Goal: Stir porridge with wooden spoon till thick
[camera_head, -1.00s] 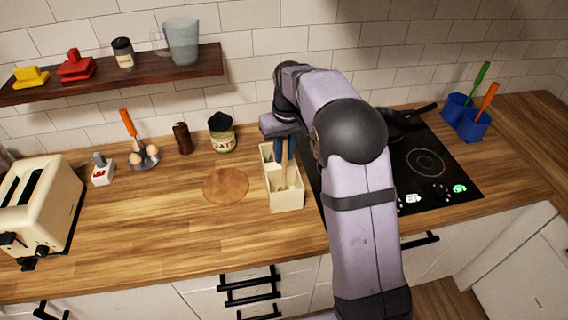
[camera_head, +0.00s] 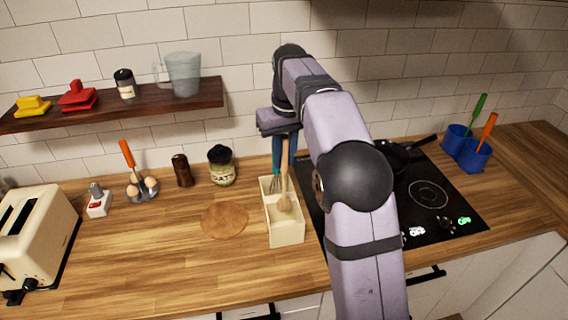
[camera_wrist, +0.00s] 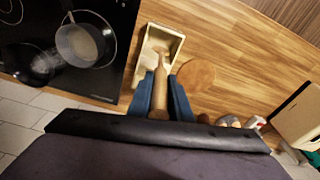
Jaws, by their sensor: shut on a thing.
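My gripper (camera_wrist: 162,98) is shut on the handle of a wooden spoon (camera_wrist: 158,75). It holds the spoon (camera_head: 284,190) upright, bowl end down, above a cream utensil box (camera_head: 287,238). The bowl end overlaps the box opening in the head view; I cannot tell whether it is clear of the rim. A wire whisk (camera_head: 274,184) stands in the box. A pot (camera_wrist: 78,45) with pale contents sits on the black cooktop (camera_wrist: 105,75) in the wrist view. In the head view my arm hides the pot.
A dark pan (camera_head: 398,155) is at the cooktop's back, partly behind my arm. A round wooden board (camera_head: 224,219) lies left of the box. An oat jar (camera_head: 221,166) and a brown mill (camera_head: 182,170) stand by the wall. Blue cups (camera_head: 473,154) stand at right.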

